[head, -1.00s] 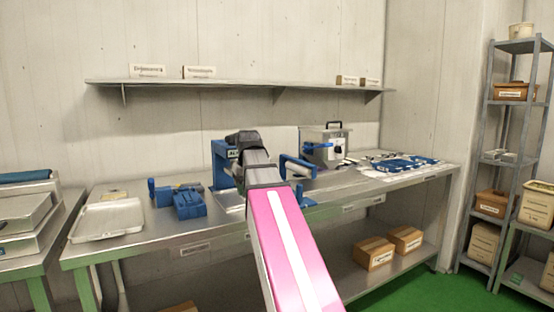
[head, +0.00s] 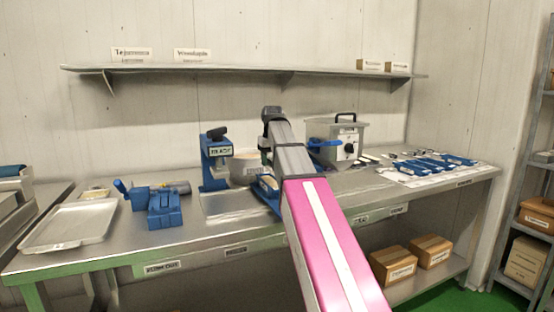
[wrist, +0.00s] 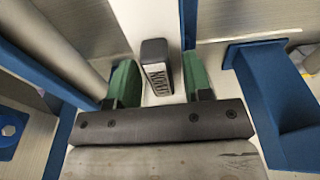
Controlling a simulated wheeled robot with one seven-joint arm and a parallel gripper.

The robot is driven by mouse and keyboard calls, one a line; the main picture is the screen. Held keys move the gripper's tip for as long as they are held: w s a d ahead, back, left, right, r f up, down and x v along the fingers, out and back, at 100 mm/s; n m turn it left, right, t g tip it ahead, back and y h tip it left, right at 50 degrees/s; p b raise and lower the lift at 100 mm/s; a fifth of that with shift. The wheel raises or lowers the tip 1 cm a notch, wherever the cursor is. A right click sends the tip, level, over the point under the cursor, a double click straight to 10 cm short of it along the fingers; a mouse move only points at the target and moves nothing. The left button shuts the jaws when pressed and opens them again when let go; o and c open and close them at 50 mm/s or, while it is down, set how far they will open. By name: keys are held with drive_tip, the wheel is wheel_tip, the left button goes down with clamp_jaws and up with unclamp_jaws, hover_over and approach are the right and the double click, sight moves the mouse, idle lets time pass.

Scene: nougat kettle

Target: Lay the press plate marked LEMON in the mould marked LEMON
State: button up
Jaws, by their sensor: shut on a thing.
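In the wrist view, my gripper (wrist: 160,90) has two green fingers on either side of a dark grey block (wrist: 155,63). The plate under the block cannot be made out clearly. In the head view my arm hides the fingers and what they hold. No mould marked LEMON can be picked out by its lettering in either view.
Blue parts flank my gripper (wrist: 275,90) in the wrist view. In the head view, a blue labelled stand (head: 214,165) and a bowl (head: 244,170) are beside my arm. A grey kettle-like box (head: 345,130), tray (head: 70,225), blue fixture (head: 163,208) and blue pieces (head: 430,165) share the bench.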

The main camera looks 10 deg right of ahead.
drive_tip(key=shift+f, duration=2.3)
drive_tip(key=shift+s+f, duration=0.1)
drive_tip(key=shift+f, duration=0.5)
idle(0.5)
drive_tip(key=o, duration=1.4)
drive_tip(key=shift+r, duration=0.1)
drive_tip(key=shift+r, duration=3.95)
